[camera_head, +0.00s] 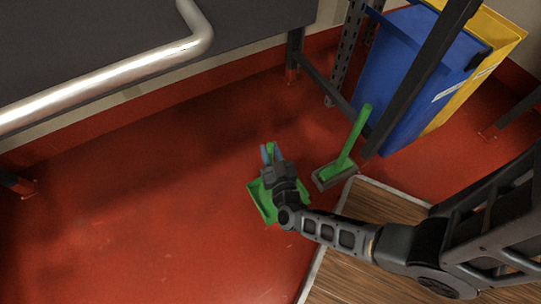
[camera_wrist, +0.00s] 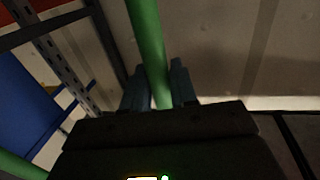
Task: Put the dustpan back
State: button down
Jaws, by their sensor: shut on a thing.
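The green dustpan (camera_head: 261,203) shows in the head view below and left of my wrist, at or just over the red floor; I cannot tell whether it touches. My gripper (camera_head: 269,153) is shut on the dustpan's upright green handle, whose tip shows between the blue-grey fingers. In the wrist view the handle (camera_wrist: 147,40) runs up from between the fingertips (camera_wrist: 158,88). My wrist and arm hide part of the pan.
A green-handled brush (camera_head: 354,142) stands on the floor to the right, near a wooden platform (camera_head: 385,205). Blue (camera_head: 408,75) and yellow (camera_head: 490,50) bins stand behind a dark frame post. A dark table with a metal rail (camera_head: 110,78) is at upper left. Floor at left is clear.

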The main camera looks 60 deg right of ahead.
jog(key=shift+f, duration=0.5)
jog(key=shift+r, duration=0.1)
jog(key=c, duration=0.9)
grip_release()
